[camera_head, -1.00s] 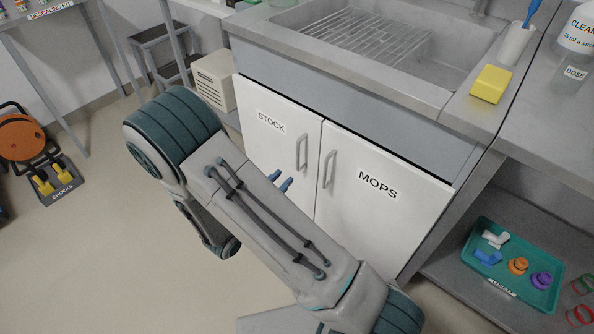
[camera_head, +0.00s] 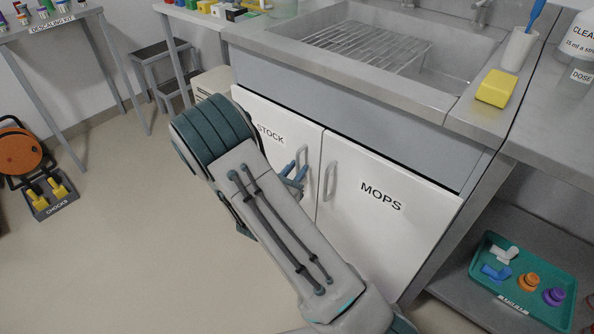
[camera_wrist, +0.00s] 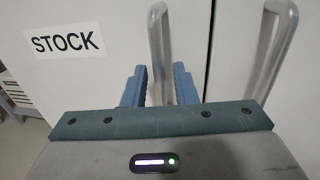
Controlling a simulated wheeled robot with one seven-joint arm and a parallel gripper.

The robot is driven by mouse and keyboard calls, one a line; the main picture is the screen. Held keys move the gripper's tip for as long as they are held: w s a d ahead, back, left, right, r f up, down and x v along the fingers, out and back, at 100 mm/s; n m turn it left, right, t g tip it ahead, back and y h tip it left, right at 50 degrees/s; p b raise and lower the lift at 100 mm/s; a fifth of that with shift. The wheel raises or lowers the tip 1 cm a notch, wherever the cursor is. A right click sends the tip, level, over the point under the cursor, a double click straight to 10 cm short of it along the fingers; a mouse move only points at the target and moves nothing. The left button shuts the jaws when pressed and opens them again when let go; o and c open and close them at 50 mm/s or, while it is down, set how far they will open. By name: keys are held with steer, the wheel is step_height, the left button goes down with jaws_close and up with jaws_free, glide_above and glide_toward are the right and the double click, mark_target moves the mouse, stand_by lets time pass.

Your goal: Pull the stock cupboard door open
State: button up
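The stock cupboard door (camera_head: 268,110) is the left white door under the sink, labelled STOCK, and looks shut. Its vertical bar handle (camera_head: 302,172) is near the door's right edge. My gripper (camera_head: 296,176) is at this handle, partly hidden behind my arm. In the wrist view, the two blue fingers of my gripper (camera_wrist: 160,85) are apart, and the stock handle (camera_wrist: 160,50) runs down between them. No finger is seen pressing on the bar. The STOCK label (camera_wrist: 65,40) is left of the fingers.
The MOPS door (camera_head: 385,200) with its own handle (camera_head: 329,180) is just right; that handle also shows in the wrist view (camera_wrist: 270,50). A cream box (camera_head: 212,84) and a step stool (camera_head: 165,65) stand left of the cupboard.

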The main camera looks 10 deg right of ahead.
steer(key=shift+w+d, duration=0.25)
steer(key=shift+w, duration=0.05)
jaws_close()
